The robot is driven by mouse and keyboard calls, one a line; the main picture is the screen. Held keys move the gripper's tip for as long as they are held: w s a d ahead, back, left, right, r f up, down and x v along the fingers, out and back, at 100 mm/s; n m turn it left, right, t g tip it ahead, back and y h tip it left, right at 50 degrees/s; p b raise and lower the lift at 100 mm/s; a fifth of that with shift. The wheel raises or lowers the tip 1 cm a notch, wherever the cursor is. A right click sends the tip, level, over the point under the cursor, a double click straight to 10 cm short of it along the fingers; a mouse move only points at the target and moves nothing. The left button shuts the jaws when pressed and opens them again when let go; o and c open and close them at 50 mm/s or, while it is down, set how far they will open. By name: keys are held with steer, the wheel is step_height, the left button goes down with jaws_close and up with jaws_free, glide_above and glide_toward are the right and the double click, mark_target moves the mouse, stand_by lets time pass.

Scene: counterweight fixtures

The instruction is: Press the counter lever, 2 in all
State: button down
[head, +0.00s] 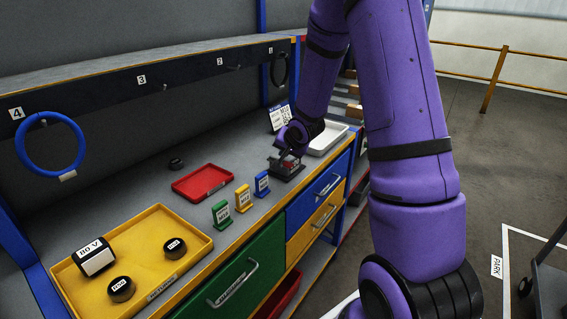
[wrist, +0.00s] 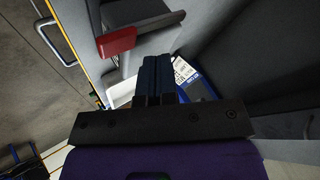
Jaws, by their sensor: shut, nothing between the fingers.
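The counter lever (head: 289,164) is a small dark grey fixture with a red part on top, on the workbench near its front edge. In the wrist view its red lever end (wrist: 116,42) shows up and left of my fingers, with a grey body behind it. My gripper (head: 284,151) is right above the fixture in the head view, partly hiding it. In the wrist view my gripper (wrist: 160,62) has its fingers together with nothing between them, and they appear beside the red part. I cannot tell whether they touch the lever. No count reading is legible.
A white tray (head: 328,138) and a printed card (head: 279,115) stand close beyond the fixture. Blue, yellow and green tags (head: 243,198), a red tray (head: 203,182) and a yellow tray (head: 200,243) with black weights lie to the left. A numbered hook rail (head: 180,72) runs above.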

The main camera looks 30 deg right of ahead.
mark_target(286, 163)
steer(key=shift+f, duration=0.15)
steer(key=shift+f, duration=0.3)
steer(key=shift+f, duration=0.55)
stand_by(1.1)
steer(key=shift+s+a+f, duration=0.1)
steer(key=shift+s+f, duration=0.25)
steer(key=shift+f, duration=0.2)
steer(key=shift+s+f, duration=0.35)
steer(key=shift+f, duration=0.2)
stand_by(1.1)
steer(key=shift+r, duration=0.1)
stand_by(0.5)
steer(key=shift+w+d+r, duration=0.15)
steer(key=shift+w+r, duration=0.05)
steer(key=shift+r, duration=0.2)
steer(key=shift+w+d+r, duration=0.15)
steer(key=shift+w+r, duration=0.05)
steer(key=shift+r, duration=0.2)
